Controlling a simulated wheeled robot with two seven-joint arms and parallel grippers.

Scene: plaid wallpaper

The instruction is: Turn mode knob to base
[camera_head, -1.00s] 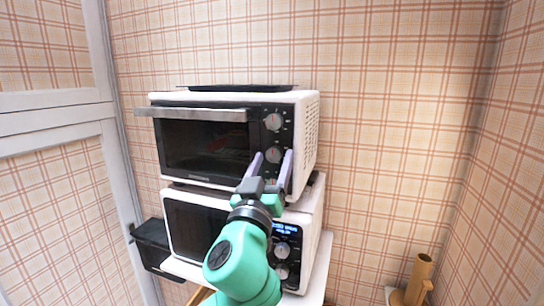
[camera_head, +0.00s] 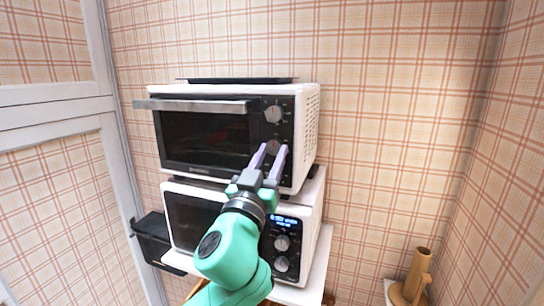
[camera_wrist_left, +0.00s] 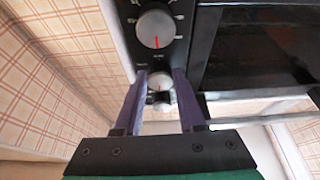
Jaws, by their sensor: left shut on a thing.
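A white toaster oven (camera_head: 310,125) with a dark glass door stands on top of a white microwave. Its black control strip on the right carries a column of round knobs. The top knob (camera_head: 273,114) is clear, its red mark upright. My left gripper (camera_head: 270,149) reaches up from below and is shut on the middle knob (camera_wrist_left: 160,83), one purple finger on each side. The knob labels are too small to read. My right gripper is out of view.
The microwave (camera_head: 313,205) with a lit display and two knobs sits below, behind my left arm. A black tray (camera_head: 240,80) lies on the oven. A black bin (camera_head: 152,240) is at left, a wooden cylinder (camera_head: 418,270) at lower right. Right of the oven is free room.

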